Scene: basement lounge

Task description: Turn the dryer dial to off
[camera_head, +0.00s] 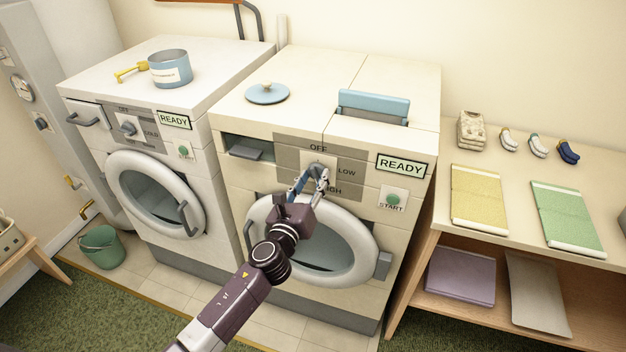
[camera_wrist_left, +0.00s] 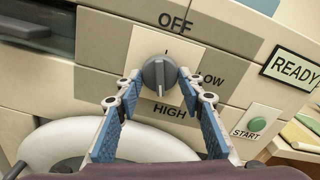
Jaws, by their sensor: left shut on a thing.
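The dryer (camera_head: 352,77) is the right-hand of two cream machines, with a round door below its panel. Its dark grey round dial (camera_wrist_left: 158,75) sits on a light plate, with OFF above, LOW to the right and HIGH below. The dial's ridge looks roughly upright in the left wrist view; I cannot tell which end is the pointer. My left gripper (camera_head: 313,177) is at the dial, shut on it, with one blue-padded finger on each side (camera_wrist_left: 160,80). In the head view the fingers partly hide the dial. My right gripper is not in view.
A washer (camera_head: 113,75) with a similar dial (camera_head: 128,127) stands to the left. A wooden shelf table (camera_head: 511,180) with folded cloths stands right. A green bucket (camera_head: 101,247) is on the floor.

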